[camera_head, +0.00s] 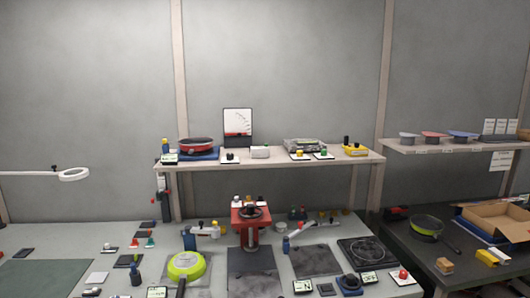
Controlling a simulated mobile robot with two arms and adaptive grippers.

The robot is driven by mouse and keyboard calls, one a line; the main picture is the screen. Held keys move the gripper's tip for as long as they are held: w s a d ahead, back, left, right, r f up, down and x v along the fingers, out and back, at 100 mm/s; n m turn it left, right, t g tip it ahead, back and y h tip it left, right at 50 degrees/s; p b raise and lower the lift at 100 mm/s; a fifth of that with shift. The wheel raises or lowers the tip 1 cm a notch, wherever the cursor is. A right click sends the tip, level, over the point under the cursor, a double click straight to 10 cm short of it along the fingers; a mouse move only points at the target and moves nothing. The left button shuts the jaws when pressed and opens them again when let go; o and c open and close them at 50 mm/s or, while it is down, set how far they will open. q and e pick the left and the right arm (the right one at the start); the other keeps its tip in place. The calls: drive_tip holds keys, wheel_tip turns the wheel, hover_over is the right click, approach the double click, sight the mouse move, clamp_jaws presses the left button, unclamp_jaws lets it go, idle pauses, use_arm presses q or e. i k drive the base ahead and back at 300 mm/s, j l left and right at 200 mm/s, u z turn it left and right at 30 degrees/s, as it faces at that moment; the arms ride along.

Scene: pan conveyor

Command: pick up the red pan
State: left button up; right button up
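A round red pan-like item (196,144) with a dark band sits on a blue base (200,155) at the left end of the raised shelf. A smaller red pan-like item (434,134) sits on the right wall shelf, between a grey one (408,136) and a blue one (462,134). I cannot tell which red one is the task's pan. Neither of my grippers shows in this view.
The raised shelf (270,162) stands above a cluttered workbench (60,240). A lime-green pan (186,265) and a red press-like machine (250,222) stand on the bench. A dark green pan (427,226) and an open cardboard box (498,215) are on the right table.

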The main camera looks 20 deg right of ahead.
sight(196, 146)
drive_tip(key=z, duration=0.3)
drive_tip(key=i+l+u, duration=0.1)
drive_tip(key=i, duration=0.45)
drive_tip(key=i+l+u, duration=0.15)
drive_tip(key=i, duration=0.4)
